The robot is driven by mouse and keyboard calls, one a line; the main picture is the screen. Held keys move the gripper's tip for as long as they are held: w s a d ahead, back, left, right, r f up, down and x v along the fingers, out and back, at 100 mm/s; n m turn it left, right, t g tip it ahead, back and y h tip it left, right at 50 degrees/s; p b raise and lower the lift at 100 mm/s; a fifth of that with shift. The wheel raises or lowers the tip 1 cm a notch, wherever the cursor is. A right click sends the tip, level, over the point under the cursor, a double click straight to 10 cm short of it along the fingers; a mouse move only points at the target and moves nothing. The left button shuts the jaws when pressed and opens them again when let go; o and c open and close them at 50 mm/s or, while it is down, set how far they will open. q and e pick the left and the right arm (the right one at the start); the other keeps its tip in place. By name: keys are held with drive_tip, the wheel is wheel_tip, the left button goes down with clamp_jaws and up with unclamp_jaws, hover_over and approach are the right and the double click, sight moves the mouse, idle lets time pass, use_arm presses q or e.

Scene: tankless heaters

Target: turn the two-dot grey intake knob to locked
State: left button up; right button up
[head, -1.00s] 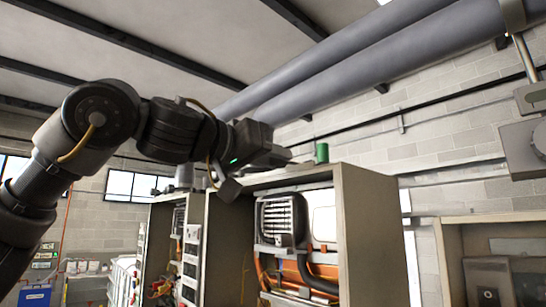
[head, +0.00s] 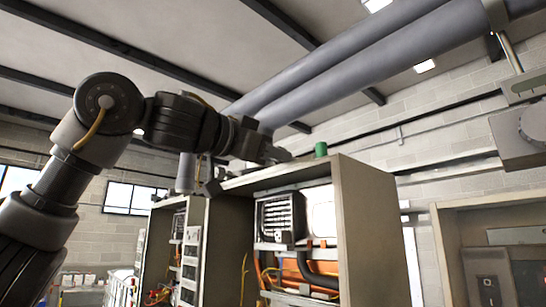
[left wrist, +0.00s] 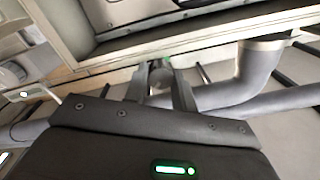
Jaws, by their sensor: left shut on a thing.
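My left gripper (head: 284,155) reaches the top front edge of the tall cabinet in the head view, just left of a green cylinder (head: 320,149). In the left wrist view its two fingers (left wrist: 160,82) are closed on a small grey part (left wrist: 160,88), seemingly the grey intake knob. Its dots and turned position cannot be made out. In the head view the gripper hides this part. A bit of green (left wrist: 178,62) shows just behind the fingers in the wrist view. My right gripper is in neither view.
The open cabinet (head: 365,220) holds a grilled unit (head: 281,219), orange parts and dark hoses. Thick grey pipes (head: 370,70) run overhead. A grey box with a round dial (head: 527,130) hangs at the right, above another open cabinet (head: 447,250). A pipe also passes near the fingers in the wrist view (left wrist: 258,75).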

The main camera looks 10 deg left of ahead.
use_arm(q)
drive_tip(key=m, duration=0.8)
drive_tip(key=shift+m, duration=0.3)
idle(0.4)
drive_tip(key=o, duration=1)
drive_tip(key=shift+s, duration=0.1)
